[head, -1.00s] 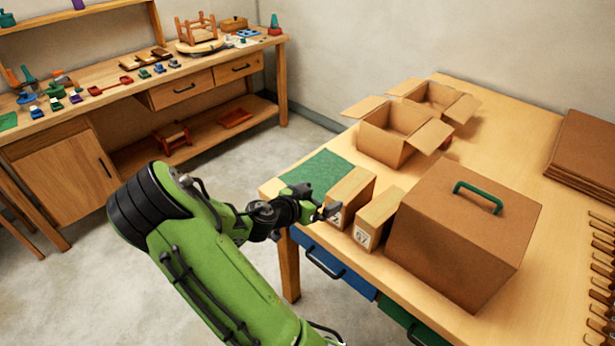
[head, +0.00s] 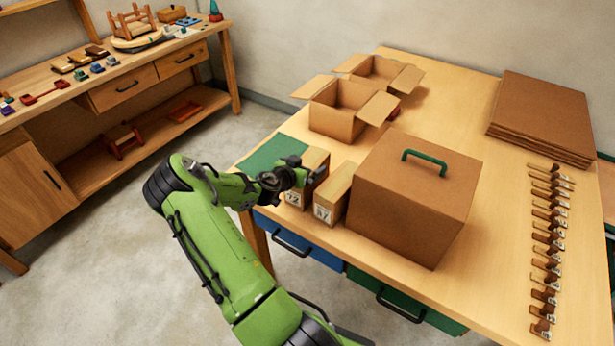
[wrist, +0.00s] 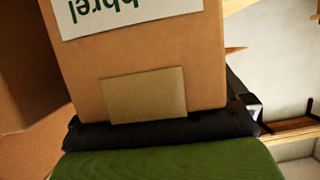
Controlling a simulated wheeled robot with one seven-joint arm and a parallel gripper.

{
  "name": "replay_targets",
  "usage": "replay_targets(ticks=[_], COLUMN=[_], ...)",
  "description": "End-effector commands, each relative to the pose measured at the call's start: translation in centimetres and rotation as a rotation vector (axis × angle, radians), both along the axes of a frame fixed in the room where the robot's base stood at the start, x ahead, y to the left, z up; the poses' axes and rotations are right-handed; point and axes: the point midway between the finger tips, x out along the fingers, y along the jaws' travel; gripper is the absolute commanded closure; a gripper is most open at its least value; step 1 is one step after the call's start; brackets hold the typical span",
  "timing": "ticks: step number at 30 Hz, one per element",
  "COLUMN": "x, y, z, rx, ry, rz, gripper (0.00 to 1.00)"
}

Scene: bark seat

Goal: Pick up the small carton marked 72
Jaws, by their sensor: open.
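The small carton marked 72 (head: 294,199) stands at the table's front left edge, its white number label facing outward. My gripper (head: 308,174) is open at this carton's upper part, with its dark fingers close against it and hiding some of it. I cannot tell whether both fingers straddle it. In the wrist view a brown cardboard face (wrist: 210,60) with a white, green-lettered label is very close to the dark gripper parts; no number shows there.
A similar small carton (head: 337,193) stands just right, a narrow gap away. Beyond it is a large brown box (head: 420,200) with a green handle. Open cartons (head: 335,125) stand behind. A green mat (head: 262,162) lies left, and flat cardboard (head: 543,115) lies at back right.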

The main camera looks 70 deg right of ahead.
Motion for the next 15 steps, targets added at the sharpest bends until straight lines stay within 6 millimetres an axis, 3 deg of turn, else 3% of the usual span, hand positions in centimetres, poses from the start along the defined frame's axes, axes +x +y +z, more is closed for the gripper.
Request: replay_targets(ticks=[4,15], x=[0.03,0.04], y=[0.06,0.10], z=[-0.02,-0.02], rx=[0.001,0.001], ry=[0.000,0.000], rz=[0.000,0.000], gripper=[0.02,0.58])
